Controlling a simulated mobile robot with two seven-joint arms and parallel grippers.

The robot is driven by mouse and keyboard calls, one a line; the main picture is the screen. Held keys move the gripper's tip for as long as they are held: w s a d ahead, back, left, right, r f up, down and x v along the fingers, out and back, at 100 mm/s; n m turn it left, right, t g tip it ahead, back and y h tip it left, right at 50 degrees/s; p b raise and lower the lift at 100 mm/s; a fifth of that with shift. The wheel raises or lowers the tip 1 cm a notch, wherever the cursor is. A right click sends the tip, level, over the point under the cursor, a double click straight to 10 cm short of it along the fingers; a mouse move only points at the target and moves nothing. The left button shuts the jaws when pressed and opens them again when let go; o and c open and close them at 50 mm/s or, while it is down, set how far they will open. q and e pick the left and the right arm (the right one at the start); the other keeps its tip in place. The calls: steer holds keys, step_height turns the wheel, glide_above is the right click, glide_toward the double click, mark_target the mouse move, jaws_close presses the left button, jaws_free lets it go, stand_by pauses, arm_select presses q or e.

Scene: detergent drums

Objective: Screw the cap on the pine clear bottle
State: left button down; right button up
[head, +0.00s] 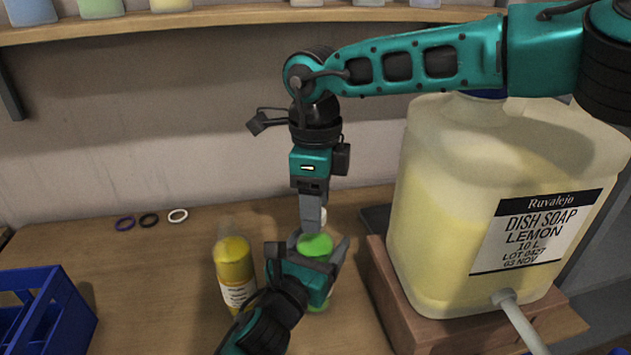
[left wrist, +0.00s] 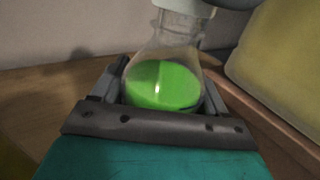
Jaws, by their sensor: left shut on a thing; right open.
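A clear bottle with green liquid (head: 316,245) stands upright at the middle of the table; its label is hidden, so I cannot read whether it says pine clear. It fills the middle of the left wrist view (left wrist: 164,84). My left gripper (head: 307,257) is shut around its body. A white cap (head: 322,215) is at the top of the bottle's neck, and its lower edge shows in the left wrist view (left wrist: 190,7). I cannot tell how far it is seated. My right gripper (head: 312,222) points down at the cap, open, with its fingers beside it.
A yellow bottle (head: 235,270) stands just left of the green one. A large dish soap drum (head: 450,190) with a tap sits on a wooden stand (head: 395,305) at right. A blue crate (head: 75,305) is at left. Three rings (head: 149,220) lie near the wall.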

steer(key=shift+f, duration=0.3)
steer(key=shift+c, duration=0.5)
jaws_close()
steer(key=shift+m, duration=1.7)
steer(key=shift+o, duration=0.7)
jaws_free()
steer(key=shift+r, duration=2.3)
